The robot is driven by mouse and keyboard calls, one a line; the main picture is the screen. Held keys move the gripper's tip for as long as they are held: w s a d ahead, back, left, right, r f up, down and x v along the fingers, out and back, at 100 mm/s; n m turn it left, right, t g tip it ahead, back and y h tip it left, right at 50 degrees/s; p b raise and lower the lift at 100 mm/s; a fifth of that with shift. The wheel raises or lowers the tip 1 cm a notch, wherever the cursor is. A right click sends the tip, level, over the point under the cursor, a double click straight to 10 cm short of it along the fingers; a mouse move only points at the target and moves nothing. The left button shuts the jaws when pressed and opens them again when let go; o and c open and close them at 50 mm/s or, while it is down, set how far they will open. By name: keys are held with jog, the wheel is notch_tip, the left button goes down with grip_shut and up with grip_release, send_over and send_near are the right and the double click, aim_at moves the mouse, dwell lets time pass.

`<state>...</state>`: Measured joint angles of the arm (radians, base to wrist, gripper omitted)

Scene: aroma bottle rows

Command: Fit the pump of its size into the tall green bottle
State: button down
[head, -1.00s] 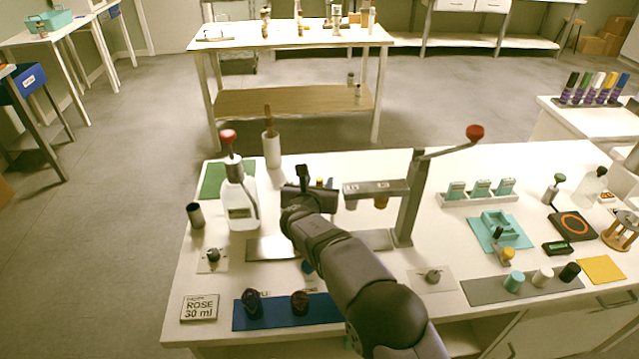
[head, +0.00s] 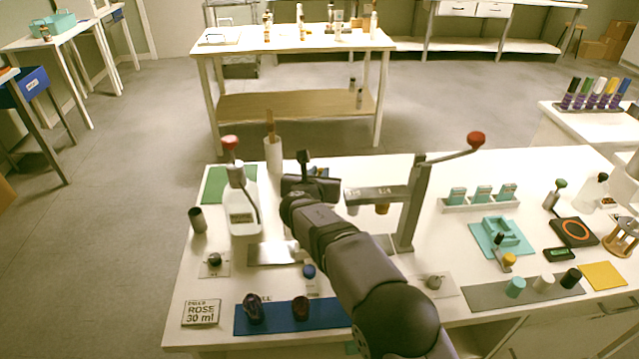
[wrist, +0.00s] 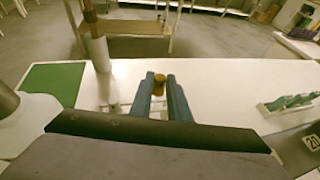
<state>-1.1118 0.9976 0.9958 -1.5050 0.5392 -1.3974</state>
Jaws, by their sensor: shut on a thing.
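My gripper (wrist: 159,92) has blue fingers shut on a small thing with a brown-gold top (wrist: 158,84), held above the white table. Its lower part is hidden, so I cannot tell whether it is a pump. In the head view my gripper (head: 318,172) is over the back of the table, left of the grey lever press, and mostly hidden by its own wrist. I cannot make out a tall green bottle for certain. Two dark bottle-like things (head: 253,307) (head: 301,308) stand on a blue mat (head: 277,321) at the front.
A grey press (head: 413,205) with a red-knobbed lever stands right of my arm. A small blue-capped bottle (head: 310,273) is beside my arm. A sign reads ROSE 30 ml (head: 201,313). A green mat (wrist: 55,84) lies back left.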

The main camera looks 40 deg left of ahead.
jog(key=s+a+r+n+g+y+p, duration=0.1)
jog(key=s+a+r+p, duration=0.1)
jog(key=s+r+p, duration=0.45)
jog(key=s+a+r+n+y+p, duration=0.1)
jog(key=s+a+r+p, duration=0.2)
jog(key=r, duration=0.7)
jog(key=s+d+f+m+t+h+p, duration=0.1)
jog(key=s+d+f, duration=0.3)
jog(key=d+f, duration=0.4)
jog(key=d+m+h+p, duration=0.1)
jog(key=d, duration=0.2)
jog(key=shift+d+f+p, duration=0.2)
jog(key=shift+d+p, duration=0.05)
jog(key=shift+p, duration=0.1)
jog(key=shift+f, duration=0.1)
jog(key=shift+f+b, duration=0.75)
jog(key=shift+f, duration=0.4)
